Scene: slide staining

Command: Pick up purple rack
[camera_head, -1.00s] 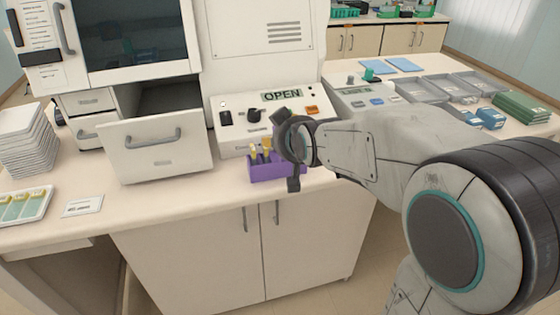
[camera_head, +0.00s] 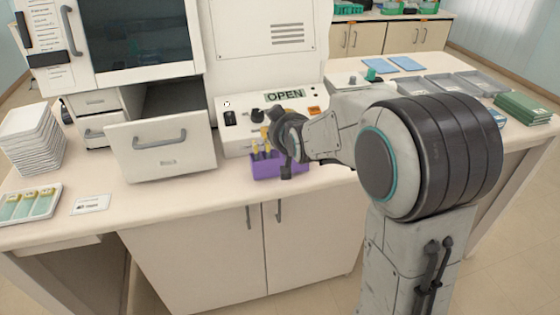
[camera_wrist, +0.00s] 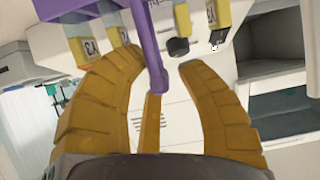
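The purple rack (camera_head: 266,168) sits on the counter near its front edge, below the control panel. It holds several slides with yellow labels. In the wrist view the rack (camera_wrist: 88,12) fills the upper left, and its purple handle (camera_wrist: 150,50) reaches down between my fingers. My gripper (camera_wrist: 160,66) has its yellow fingers apart on both sides of the handle, with a visible gap on the right. A third yellow finger is behind the handle's end. In the head view my dark wrist partly hides the rack's right side.
A white machine with an open drawer (camera_head: 160,145) stands left of the rack. A panel reading OPEN (camera_head: 286,96) is behind it. A white tray stack (camera_head: 32,140) and a slide tray (camera_head: 30,205) are at left. The counter front (camera_head: 190,195) is clear.

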